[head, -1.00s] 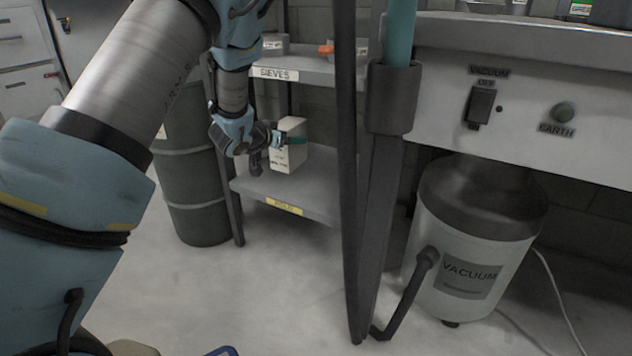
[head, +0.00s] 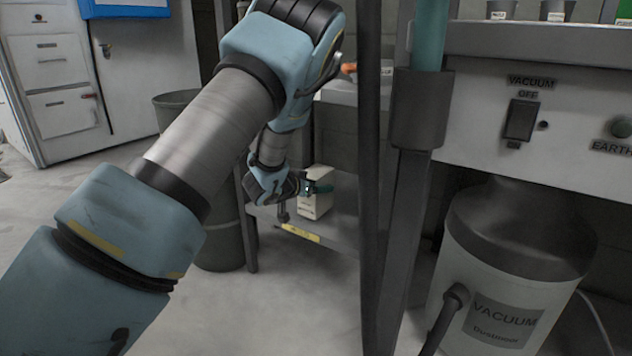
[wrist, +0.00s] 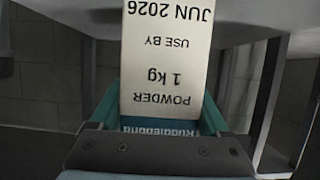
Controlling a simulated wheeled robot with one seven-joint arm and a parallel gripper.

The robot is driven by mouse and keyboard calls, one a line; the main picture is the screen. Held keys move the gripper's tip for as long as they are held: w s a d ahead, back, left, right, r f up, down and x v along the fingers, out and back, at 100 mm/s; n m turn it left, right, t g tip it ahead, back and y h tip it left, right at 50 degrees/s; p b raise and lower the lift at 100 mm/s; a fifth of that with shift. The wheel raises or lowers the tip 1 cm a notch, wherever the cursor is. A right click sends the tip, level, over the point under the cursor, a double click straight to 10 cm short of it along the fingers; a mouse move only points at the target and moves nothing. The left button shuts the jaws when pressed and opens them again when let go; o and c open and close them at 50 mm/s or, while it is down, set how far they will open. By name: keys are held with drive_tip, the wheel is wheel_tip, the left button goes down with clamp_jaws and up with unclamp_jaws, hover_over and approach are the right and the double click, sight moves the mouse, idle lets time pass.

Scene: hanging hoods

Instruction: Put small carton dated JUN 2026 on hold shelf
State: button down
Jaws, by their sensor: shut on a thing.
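The small carton (head: 315,207) is pale and boxy, and upright in the head view. My gripper (head: 318,188) is shut on it, with a teal finger across its upper part. In the wrist view the carton (wrist: 165,60) shows upside-down print: JUN 2026, USE BY, 1 kg, POWDER. Teal fingers of my gripper (wrist: 162,108) flank it there. The carton is over the lower shelf (head: 342,224), which has a yellow label on its front edge; the lettering is too small to read. I cannot tell whether the carton's base touches the shelf.
A dark post (head: 370,180) and a grey upright with a teal pipe (head: 430,35) stand right of the shelf. The vacuum drum (head: 515,270) is under the bench at right. A dark bin (head: 220,235) stands left of the shelf. An upper shelf is above the carton.

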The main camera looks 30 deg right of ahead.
drive_tip(key=shift+f, duration=0.7)
unclamp_jaws()
drive_tip(key=shift+f, duration=0.15)
